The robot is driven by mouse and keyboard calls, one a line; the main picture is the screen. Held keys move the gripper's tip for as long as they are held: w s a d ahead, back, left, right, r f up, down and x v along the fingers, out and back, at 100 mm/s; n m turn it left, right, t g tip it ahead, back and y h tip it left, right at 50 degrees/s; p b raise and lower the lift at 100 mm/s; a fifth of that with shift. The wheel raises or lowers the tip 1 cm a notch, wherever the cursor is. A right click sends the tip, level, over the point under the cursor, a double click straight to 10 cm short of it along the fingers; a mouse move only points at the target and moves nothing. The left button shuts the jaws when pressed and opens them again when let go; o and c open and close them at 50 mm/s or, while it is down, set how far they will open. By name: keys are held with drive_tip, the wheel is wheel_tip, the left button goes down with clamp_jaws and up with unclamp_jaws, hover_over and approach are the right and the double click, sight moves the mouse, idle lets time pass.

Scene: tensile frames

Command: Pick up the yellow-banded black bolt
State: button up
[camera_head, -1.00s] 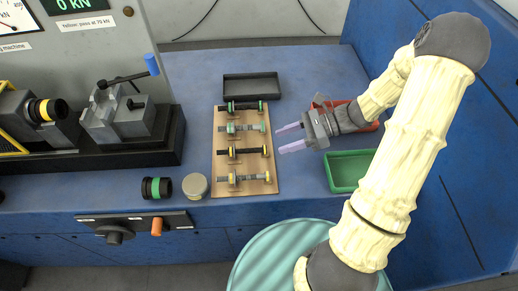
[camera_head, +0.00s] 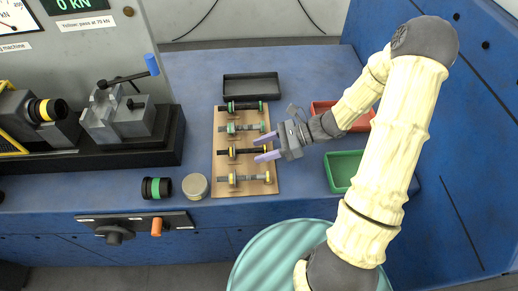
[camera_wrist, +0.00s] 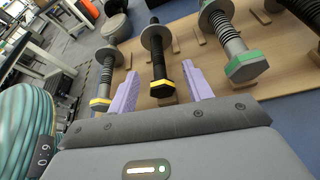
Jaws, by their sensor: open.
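The yellow-banded black bolt (camera_head: 248,151) lies on the wooden board (camera_head: 218,165), third from the back. In the wrist view, its yellow hex end (camera_wrist: 162,89) and black shaft (camera_wrist: 158,66) point toward me. My gripper (camera_head: 260,148) is open and empty at the bolt's right end. In the wrist view, the two lilac fingers (camera_wrist: 160,70) appear on either side of the bolt, apart from it; their exact height above the board is unclear. The fingers partly hide the bolt's right end in the head view.
A grey yellow-banded bolt (camera_head: 250,179) lies in front, and a grey green-banded bolt (camera_head: 242,128) behind. A black green-banded bolt (camera_head: 240,107) is farthest back. A black tray (camera_head: 251,78), red tray (camera_head: 325,104) and green tray (camera_head: 334,186) stand around the board.

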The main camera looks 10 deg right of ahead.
sight(264, 147)
drive_tip(key=shift+c, duration=0.2)
idle(0.3)
drive_tip(key=c, duration=1)
drive_tip(key=shift+r, duration=0.1)
wheel_tip(264, 147, up, 10)
drive_tip(key=shift+p, duration=0.55)
